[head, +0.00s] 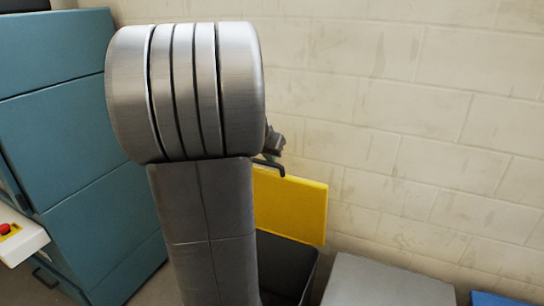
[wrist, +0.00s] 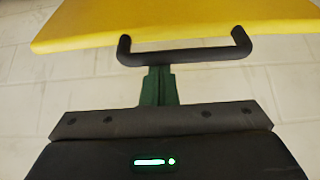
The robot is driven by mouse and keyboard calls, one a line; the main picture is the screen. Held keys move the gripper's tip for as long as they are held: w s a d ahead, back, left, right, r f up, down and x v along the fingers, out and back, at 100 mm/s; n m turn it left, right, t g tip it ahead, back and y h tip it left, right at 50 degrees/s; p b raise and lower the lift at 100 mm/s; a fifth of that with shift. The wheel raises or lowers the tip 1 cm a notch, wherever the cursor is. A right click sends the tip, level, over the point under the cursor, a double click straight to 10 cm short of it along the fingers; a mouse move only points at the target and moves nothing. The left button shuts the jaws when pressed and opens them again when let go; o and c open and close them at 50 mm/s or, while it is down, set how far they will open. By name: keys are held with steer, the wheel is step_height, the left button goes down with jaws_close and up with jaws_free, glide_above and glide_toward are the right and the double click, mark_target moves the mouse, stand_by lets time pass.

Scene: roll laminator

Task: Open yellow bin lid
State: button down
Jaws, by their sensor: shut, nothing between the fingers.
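The yellow bin lid (head: 291,207) is raised and stands steeply tilted at the back of its dark bin (head: 312,280), whose opening shows below it. Its black bar handle (head: 268,165) is at the lid's upper edge. In the wrist view the lid (wrist: 190,18) fills the top, with the handle (wrist: 186,56) in front of it. My gripper (wrist: 158,72) has its green fingers together, right at the handle's bar; I cannot tell whether they touch it. In the head view my gripper (head: 273,142) shows only partly, since my arm covers the rest and the lid's left part.
A grey bin top (head: 385,282) and a blue one (head: 495,299) stand to the right. A blue-green cabinet (head: 70,130) stands at left, beside a white unit with a red button (head: 8,230). A pale block wall (head: 420,120) closes the back.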

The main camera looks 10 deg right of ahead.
steer(key=shift+r, duration=0.1)
steer(key=v, duration=1.3)
steer(key=shift+s+a+r+p, duration=0.2)
steer(key=shift+r+p, duration=0.1)
steer(key=shift+p, duration=0.15)
steer(key=shift+d+f, duration=0.1)
steer(key=b+x, duration=0.1)
steer(key=x, duration=1.2)
steer(key=shift+w+d+f, duration=0.1)
steer(key=shift+w+f, duration=0.05)
steer(key=shift+f, duration=0.05)
steer(key=shift+w+d+p, duration=0.25)
steer(key=shift+w+p, duration=0.15)
